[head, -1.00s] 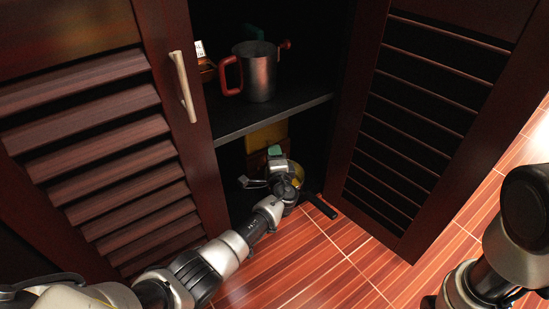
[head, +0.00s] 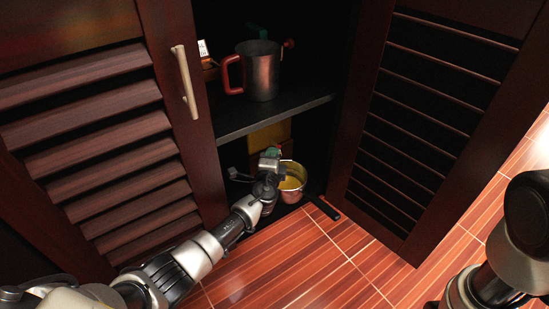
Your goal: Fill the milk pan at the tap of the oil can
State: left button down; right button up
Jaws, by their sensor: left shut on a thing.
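The oil can (head: 262,72), a grey metal can with a red handle on its left and a small reddish tap (head: 288,43) at its upper right, stands upright on the upper cabinet shelf. The milk pan (head: 291,195), coppery outside and yellow inside, is in the lower compartment, below the can. A dark bar (head: 323,208), seemingly its handle, points out to the lower right. My left gripper (head: 270,166) is at the pan's left side, shut on it; the wrist hides the fingertips and the exact grip. My right gripper is out of view.
The shelf (head: 275,118) lies between can and pan. Louvred doors stand open at left (head: 95,150), with a metal handle (head: 185,82), and right (head: 420,110). A yellow board (head: 270,135) and a green item (head: 273,152) are behind the gripper. The floor in front is clear.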

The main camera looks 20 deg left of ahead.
pick_arm(q)
jog(key=c, duration=1.2)
grip_release()
jog(key=shift+s, duration=0.1)
jog(key=shift+s+d+p, duration=0.2)
jog(key=shift+s+p, duration=0.45)
jog(key=shift+s, duration=0.55)
jog(key=shift+s+d+p, duration=0.2)
jog(key=shift+s+p, duration=0.4)
jog(key=shift+s, duration=0.65)
jog(key=shift+s+d+p, duration=0.2)
jog(key=shift+s+p, duration=0.45)
jog(key=shift+s, duration=0.55)
